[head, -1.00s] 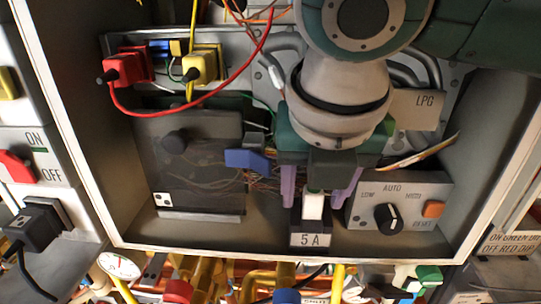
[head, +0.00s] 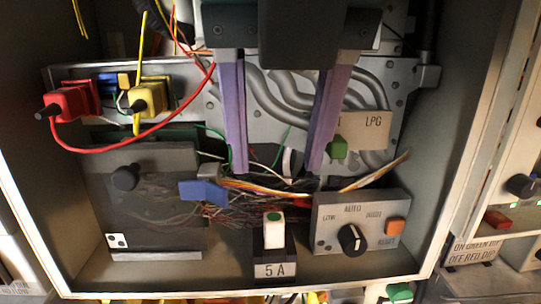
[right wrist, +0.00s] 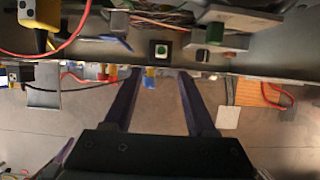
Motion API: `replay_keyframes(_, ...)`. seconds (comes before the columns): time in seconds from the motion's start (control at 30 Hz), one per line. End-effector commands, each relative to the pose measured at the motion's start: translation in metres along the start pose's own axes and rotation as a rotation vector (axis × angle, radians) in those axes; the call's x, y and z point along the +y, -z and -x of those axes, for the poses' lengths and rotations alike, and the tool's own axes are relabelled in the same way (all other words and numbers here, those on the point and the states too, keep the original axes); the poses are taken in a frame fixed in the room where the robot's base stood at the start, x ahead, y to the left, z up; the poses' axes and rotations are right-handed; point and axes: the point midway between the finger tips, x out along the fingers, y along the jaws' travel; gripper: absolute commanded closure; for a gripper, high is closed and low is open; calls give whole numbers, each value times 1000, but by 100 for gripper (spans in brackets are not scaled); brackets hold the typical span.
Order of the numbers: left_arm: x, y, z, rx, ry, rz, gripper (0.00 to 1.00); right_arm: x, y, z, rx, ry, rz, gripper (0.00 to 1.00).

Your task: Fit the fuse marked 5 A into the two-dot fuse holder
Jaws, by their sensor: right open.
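The white fuse (head: 274,232) with a green dot on top stands upright in a black stand labelled 5 A (head: 274,270), on the cabinet floor. It also shows in the right wrist view (right wrist: 160,49). My right gripper (head: 277,172) is open and empty, its two purple fingers pointing down above and apart from the fuse; they also show in the right wrist view (right wrist: 158,72). A two-dot tag (head: 117,240) marks the lower left corner of a dark see-through cover (head: 150,195) with a black knob. What lies behind the cover is unclear. My left gripper is out of view.
A grey control box (head: 362,222) with a dial stands right of the fuse. Loose wires and a blue lever-like part (head: 203,192) lie between the cover and the fuse. Red (head: 68,102) and yellow (head: 150,96) plugs with cables are above the cover. Cabinet walls enclose both sides.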

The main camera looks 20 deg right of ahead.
Motion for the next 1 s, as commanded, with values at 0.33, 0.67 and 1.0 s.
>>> replay_keyframes(0.33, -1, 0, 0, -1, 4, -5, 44, 49, 73, -39, 257, -269, -666, 43)
replay_keyframes(0.67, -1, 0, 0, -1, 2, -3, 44, 2, 129, -95, 472, -192, -1874, 43)
replay_keyframes(1.0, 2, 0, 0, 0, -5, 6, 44, -116, 189, -130, 202, 79, -2650, 43)
